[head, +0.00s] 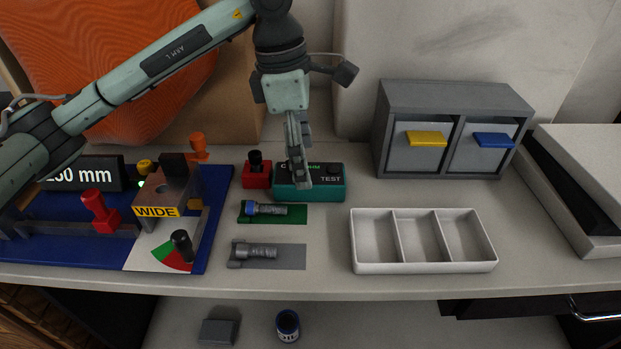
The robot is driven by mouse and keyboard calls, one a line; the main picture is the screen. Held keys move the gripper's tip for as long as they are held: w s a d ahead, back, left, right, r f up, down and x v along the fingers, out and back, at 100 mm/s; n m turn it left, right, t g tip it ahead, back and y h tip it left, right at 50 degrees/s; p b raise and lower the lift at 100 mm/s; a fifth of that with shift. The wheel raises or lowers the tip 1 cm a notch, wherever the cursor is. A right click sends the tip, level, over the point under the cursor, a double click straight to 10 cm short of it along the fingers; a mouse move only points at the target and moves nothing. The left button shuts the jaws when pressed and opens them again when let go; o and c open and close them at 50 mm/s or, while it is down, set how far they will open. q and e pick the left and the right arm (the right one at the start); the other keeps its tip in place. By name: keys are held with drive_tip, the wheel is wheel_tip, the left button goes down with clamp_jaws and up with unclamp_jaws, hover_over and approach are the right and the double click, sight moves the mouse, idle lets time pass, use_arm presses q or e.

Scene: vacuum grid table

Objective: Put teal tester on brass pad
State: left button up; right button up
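The teal tester (332,190), a box with a dark top and the word TEST, sits at the back middle of the table. My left gripper (300,182) points down over it, and its fingers cover part of the tester's top and front. The fingers show nearly edge-on, so I cannot tell whether they are open or shut, or whether they touch the tester. I cannot make out a pad that is clearly brass. My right gripper is not in view.
A red block with a black knob (257,172) stands close left of the tester. Green (297,214) and grey (295,257) mats with metal tools lie in front. A blue fixture board (218,190) is left; a white tray (423,268) and grey drawer cabinet (455,95) are right.

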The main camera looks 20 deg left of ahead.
use_arm(q)
drive_tip(key=f, duration=0.3)
drive_tip(key=shift+w+d+f, duration=0.2)
drive_tip(key=shift+d, duration=0.15)
drive_tip(key=shift+c, duration=0.2)
drive_tip(key=shift+r, duration=0.1)
drive_tip(key=c, duration=1.5)
